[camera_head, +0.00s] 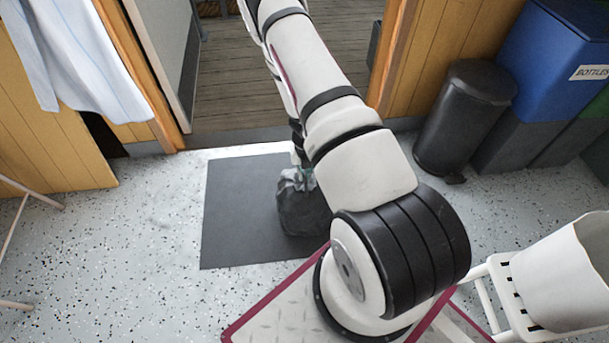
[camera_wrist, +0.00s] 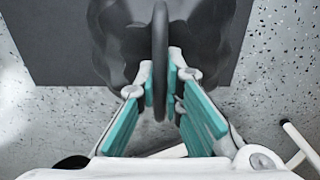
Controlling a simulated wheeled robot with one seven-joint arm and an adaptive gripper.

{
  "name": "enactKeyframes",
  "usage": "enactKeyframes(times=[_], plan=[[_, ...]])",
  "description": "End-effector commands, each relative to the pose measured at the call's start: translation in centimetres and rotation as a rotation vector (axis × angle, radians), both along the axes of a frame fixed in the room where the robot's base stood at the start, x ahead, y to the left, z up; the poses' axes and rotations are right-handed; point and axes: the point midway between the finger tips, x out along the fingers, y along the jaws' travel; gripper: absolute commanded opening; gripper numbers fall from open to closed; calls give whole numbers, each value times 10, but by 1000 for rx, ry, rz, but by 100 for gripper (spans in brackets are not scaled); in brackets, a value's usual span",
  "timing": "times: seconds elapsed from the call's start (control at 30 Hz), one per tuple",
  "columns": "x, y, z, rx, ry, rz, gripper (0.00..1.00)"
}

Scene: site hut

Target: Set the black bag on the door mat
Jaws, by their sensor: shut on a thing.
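The black bag (camera_head: 302,208) is a dark, crumpled, rounded sack, seen over the right part of the door mat. It fills the top middle of the wrist view (camera_wrist: 205,40), its loop handle (camera_wrist: 160,60) standing between my fingers. My gripper (camera_wrist: 160,78) is shut on the bag at this loop; in the head view its teal fingers (camera_head: 307,178) show at the top of the bag, partly behind my arm. The dark grey door mat (camera_head: 232,212) lies flat before the doorway; it also shows in the wrist view (camera_wrist: 50,45). I cannot tell whether the bag touches the mat.
An open doorway (camera_head: 235,100) lies beyond the mat. A black bin (camera_head: 462,115) and a blue bottles bin (camera_head: 545,70) stand at the right. A white tub (camera_head: 560,275) is at the lower right. Speckled floor (camera_head: 130,250) is clear left of the mat.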

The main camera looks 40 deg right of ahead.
Motion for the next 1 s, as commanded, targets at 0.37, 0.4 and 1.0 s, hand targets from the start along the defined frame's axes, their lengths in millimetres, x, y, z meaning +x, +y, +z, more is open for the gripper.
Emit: enactKeyframes(times=[0.37,0.4,1.0], plan=[[1,0,-1,-1,-1,0,24],[1,0,-1,0,-1,0,29],[1,0,42,-2,-2,2,29]])
